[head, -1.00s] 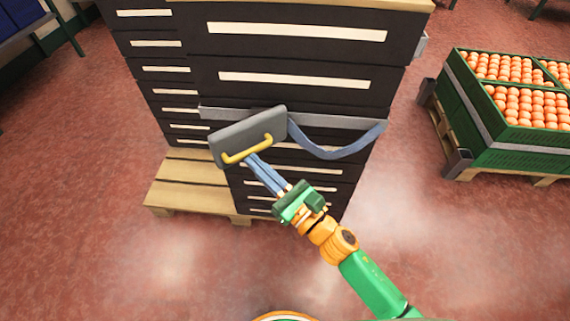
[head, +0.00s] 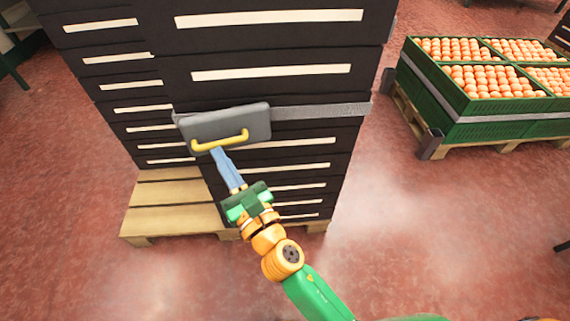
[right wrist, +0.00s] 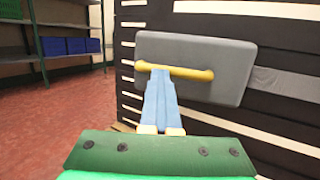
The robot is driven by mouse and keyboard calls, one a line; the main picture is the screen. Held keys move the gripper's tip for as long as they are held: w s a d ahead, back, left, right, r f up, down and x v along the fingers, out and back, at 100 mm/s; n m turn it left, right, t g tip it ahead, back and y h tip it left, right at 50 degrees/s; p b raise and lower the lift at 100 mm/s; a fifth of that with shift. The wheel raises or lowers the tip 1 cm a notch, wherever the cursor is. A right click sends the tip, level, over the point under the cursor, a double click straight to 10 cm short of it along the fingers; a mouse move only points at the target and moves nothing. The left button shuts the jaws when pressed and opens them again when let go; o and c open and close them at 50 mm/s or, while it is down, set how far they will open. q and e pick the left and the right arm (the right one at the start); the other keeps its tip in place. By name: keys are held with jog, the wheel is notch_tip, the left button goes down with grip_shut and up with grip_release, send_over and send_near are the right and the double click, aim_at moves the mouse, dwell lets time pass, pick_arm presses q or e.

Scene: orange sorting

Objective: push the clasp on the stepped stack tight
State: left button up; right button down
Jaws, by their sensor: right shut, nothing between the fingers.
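The stepped stack (head: 262,42) of black crates with pale slots stands on a wooden pallet. A grey strap (head: 320,111) lies flat and straight across its front. The clasp (head: 252,121) is a grey plate with a yellow handle (head: 220,141) along its lower part, sitting on the strap, tilted slightly. The clasp fills the upper middle of the right wrist view (right wrist: 195,68). My right gripper (head: 218,153) is shut and empty, its blue fingers pointing up with their tips at the yellow handle; I cannot tell whether they press on it. My left gripper is not in view.
The pallet (head: 165,212) juts out at the left front of the stack. Green crates of oranges (head: 480,130) stand on another pallet at the right. Red floor (head: 390,220) is free between them. Shelves with blue boxes (right wrist: 65,46) stand far left in the wrist view.

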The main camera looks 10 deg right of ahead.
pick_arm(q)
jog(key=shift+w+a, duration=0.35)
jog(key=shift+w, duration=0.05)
pick_arm(e)
jog(key=shift+w+a, duration=0.7)
jog(key=shift+w, duration=0.15)
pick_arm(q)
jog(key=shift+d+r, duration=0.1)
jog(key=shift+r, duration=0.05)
pick_arm(e)
jog(key=shift+r, duration=0.25)
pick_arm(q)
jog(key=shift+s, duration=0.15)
